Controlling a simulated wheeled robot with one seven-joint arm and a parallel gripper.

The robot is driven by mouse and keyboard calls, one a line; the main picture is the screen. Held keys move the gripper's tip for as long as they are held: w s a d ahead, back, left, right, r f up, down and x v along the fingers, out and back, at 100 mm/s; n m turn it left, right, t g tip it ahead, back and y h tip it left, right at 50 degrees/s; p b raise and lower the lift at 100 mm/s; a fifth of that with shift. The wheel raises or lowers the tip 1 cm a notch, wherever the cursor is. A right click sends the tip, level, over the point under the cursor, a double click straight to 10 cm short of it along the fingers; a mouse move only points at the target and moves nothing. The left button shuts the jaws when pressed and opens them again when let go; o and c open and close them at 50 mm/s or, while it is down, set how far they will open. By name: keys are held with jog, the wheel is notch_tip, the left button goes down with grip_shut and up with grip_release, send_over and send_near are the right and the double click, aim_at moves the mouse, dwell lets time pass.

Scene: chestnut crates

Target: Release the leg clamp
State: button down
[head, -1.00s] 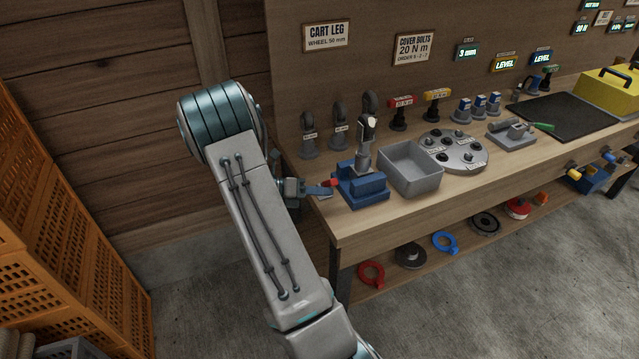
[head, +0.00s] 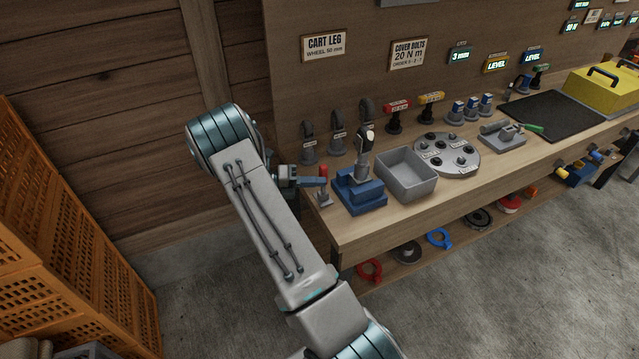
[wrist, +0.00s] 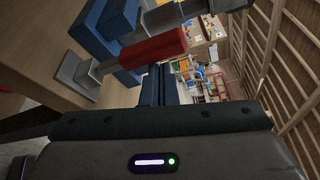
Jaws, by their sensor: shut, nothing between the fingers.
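The blue leg clamp (head: 362,197) stands at the front left of the workbench, with a grey leg (head: 362,168) upright in it. Its lever has a red grip (head: 323,171) that stands up on the clamp's left side. In the wrist view the red grip (wrist: 155,46) is large and close, just beyond the fingers, with the blue clamp (wrist: 112,18) above left. My gripper (head: 326,182) is shut and empty, right beside the lever; its blue fingers also show in the wrist view (wrist: 158,84). Whether they touch the lever I cannot tell.
A grey open bin (head: 407,176) stands right of the clamp, with a round bolt plate (head: 447,156) behind it. Several caster legs (head: 308,143) stand along the back. Orange crates (head: 60,235) are stacked at left. A lower shelf holds rings.

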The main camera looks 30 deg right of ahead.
jog(key=shift+w+d+r, duration=0.1)
jog(key=shift+w+r, duration=0.05)
dwell(0.5)
jog(key=f+v, duration=0.1)
jog(key=v, duration=0.9)
jog(key=shift+f, duration=0.15)
